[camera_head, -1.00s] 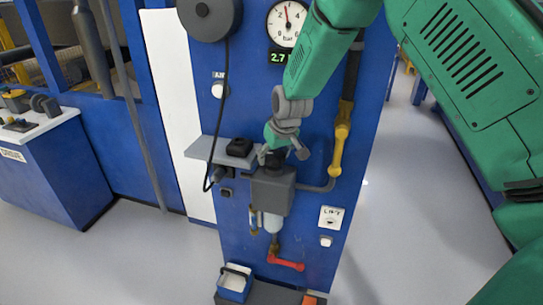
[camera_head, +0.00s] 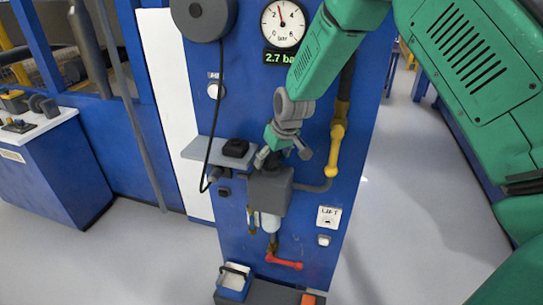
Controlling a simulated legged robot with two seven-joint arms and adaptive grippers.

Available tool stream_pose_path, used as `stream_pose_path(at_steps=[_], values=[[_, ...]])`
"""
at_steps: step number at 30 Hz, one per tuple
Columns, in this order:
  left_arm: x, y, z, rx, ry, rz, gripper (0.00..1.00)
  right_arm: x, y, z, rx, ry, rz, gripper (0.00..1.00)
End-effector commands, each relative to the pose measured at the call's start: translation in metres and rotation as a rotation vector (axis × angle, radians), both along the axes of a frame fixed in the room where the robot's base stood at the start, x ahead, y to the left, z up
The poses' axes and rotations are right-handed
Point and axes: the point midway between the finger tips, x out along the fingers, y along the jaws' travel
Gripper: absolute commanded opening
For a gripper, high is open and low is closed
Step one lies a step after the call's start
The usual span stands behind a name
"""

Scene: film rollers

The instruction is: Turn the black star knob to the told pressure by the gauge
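The black star knob (camera_head: 273,161) sits on top of the grey regulator block (camera_head: 270,189) on the blue panel and is mostly hidden by my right gripper. My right gripper (camera_head: 282,156) is just above the knob, pointing down, with its fingers spread on either side of it. I cannot tell whether they touch it. The round gauge (camera_head: 284,23) at the top has its needle a little left of upright, near 3. The digital display (camera_head: 283,57) below it reads 2.7 bar. My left gripper is not in view.
A yellow-handled pipe (camera_head: 335,150) is on the right. A red lever (camera_head: 285,262) is below. A hanging black cable (camera_head: 214,120) runs down the panel's left side.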

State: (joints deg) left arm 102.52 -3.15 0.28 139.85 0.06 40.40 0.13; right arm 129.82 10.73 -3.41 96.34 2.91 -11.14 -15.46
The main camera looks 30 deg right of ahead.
Motion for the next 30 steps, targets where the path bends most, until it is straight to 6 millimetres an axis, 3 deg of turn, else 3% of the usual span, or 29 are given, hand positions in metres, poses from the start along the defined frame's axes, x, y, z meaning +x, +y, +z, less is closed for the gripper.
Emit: stream_pose_path(at_steps=[10, 24, 30], values=[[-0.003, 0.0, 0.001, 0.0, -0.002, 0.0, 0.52, -0.001, 0.0, 0.01, 0.0, -0.008, 0.001, 0.7], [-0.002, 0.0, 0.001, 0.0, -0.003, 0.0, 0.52, -0.034, 0.0, 0.093, -0.001, -0.007, 0.001, 0.7], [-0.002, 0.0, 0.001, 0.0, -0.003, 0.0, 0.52, -0.041, 0.0, 0.109, -0.001, -0.003, 0.0, 0.7]])
